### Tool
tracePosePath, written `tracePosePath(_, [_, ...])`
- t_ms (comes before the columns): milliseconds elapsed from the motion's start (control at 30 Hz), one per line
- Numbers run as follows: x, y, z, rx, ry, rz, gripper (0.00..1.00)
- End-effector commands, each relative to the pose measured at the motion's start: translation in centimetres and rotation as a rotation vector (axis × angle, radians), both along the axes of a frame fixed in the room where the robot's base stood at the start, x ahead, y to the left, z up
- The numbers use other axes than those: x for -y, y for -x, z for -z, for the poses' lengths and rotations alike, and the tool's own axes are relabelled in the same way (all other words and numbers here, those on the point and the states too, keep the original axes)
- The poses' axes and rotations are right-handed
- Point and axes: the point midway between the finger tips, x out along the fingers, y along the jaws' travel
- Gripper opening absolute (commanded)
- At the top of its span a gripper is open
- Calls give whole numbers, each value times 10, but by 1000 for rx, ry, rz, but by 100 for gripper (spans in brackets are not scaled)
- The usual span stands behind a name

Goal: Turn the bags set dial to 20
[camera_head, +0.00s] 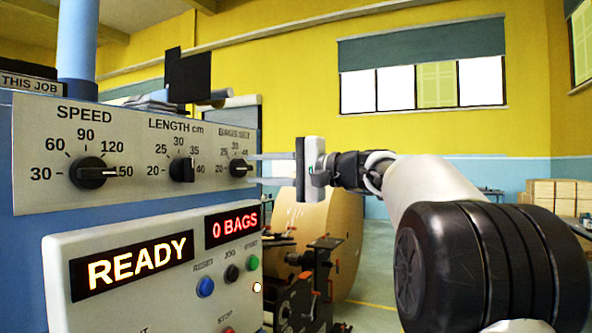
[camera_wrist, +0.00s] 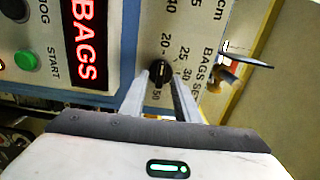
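The bags set dial (camera_head: 240,168) is a black knob at the right end of the white panel. Its pointer faces right, away from the 20 mark at its left. In the wrist view the dial (camera_wrist: 161,69) sits between the fingertips, with 20 above it and 50 below it. My gripper (camera_head: 255,169) reaches in from the right, open, with one finger higher and one lower, tips close to the dial. I cannot tell whether they touch it. It also shows in the wrist view (camera_wrist: 163,78).
The speed dial (camera_head: 92,173) and length dial (camera_head: 182,169) sit left on the same panel. Below, a console (camera_head: 150,320) has a READY display (camera_head: 132,266), a 0 BAGS display (camera_head: 233,227) and push buttons. A large brown roll (camera_head: 335,235) stands behind my gripper.

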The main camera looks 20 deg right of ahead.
Motion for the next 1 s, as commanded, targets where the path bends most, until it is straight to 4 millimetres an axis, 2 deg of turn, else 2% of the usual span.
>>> tracePosePath(400, [72,70,-2,0,-1,6,29])
tracePosePath(600, [99,98,-1,0,0,4,29])
tracePosePath(800, [112,111,-1,0,0,2,29])
tracePosePath(1000, [114,114,0,1,-1,1,29])
